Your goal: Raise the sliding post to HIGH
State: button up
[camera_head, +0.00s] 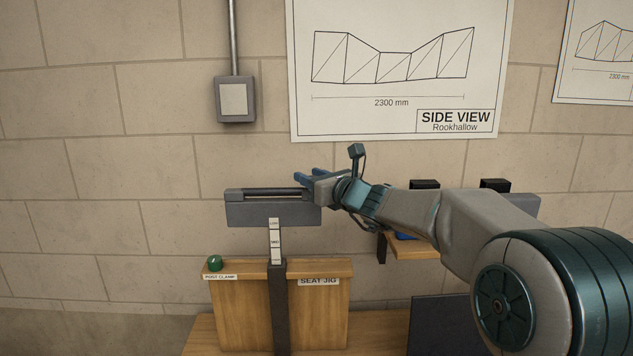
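The sliding post (275,241) stands upright in the middle of the wooden seat jig and carries small white labels too small to read. Its lower part runs into a dark upright sleeve (279,310). A wide grey head (255,214) with a dark rod (265,192) along its top sits at the post's upper end. A green knob (214,263) stands on the jig's left top edge above a "POST CLAMP" label. My gripper (303,175) is above the right end of the head, its blue fingers pointing left and apart. Contact with the rod cannot be told.
The "SEAT JIG" board (325,310) stands on a wooden bench. A wooden shelf (415,253) with a blue item is to the right, partly behind my arm. A grey wall box (235,100) and posters (400,70) are on the block wall behind.

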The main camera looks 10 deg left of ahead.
jog(key=shift+o, duration=0.5)
jog(key=shift+f, duration=0.1)
jog(key=shift+d, duration=0.1)
jog(key=shift+s+d+f, duration=0.1)
jog(key=shift+s+d, duration=0.05)
jog(key=b+v, duration=0.4)
jog(key=v, duration=0.9)
jog(key=shift+s, duration=0.25)
